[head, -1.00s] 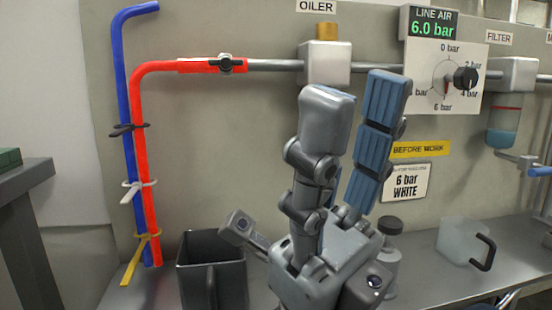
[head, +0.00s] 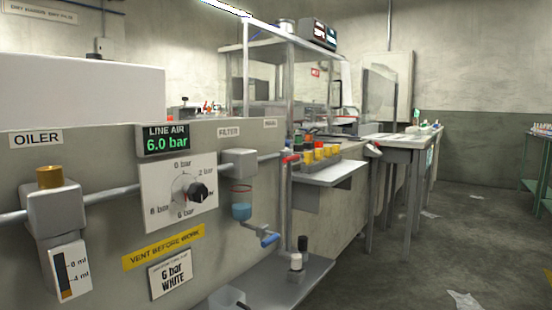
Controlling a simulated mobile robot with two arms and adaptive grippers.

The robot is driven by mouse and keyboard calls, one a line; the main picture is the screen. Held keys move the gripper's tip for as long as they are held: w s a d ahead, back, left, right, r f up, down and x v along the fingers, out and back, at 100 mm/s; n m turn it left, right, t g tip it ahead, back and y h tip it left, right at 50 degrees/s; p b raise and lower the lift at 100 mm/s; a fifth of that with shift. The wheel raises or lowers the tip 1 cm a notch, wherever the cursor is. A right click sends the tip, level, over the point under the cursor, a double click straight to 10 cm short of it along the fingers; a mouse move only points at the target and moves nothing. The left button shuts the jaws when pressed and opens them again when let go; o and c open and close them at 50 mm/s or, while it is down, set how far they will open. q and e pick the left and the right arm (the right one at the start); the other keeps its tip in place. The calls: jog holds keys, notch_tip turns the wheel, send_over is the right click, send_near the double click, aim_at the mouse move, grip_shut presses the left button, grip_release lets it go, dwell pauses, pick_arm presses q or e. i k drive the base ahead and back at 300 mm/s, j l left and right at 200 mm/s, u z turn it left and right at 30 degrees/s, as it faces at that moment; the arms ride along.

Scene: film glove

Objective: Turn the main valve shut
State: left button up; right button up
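The main valve is at the far right end of the air panel, under a small label (head: 270,124) that appears to read MAIN. A red handle (head: 290,158) shows there on the grey pipe, beside an upright post. It is small, and I cannot tell its exact angle. The line air display (head: 167,142) reads 6.0 bar. The black regulator knob (head: 199,192) sits on a white dial plate. Neither of my grippers is in view.
A filter (head: 239,163) with a bowl and a blue-handled tap (head: 268,239) hangs left of the red handle. The oiler (head: 53,205) is at the left. A grey bench shelf (head: 300,283) runs below. Open floor (head: 450,240) with scraps lies at the right.

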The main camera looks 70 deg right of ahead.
aim_at(290, 158)
jog(key=z, duration=1.8)
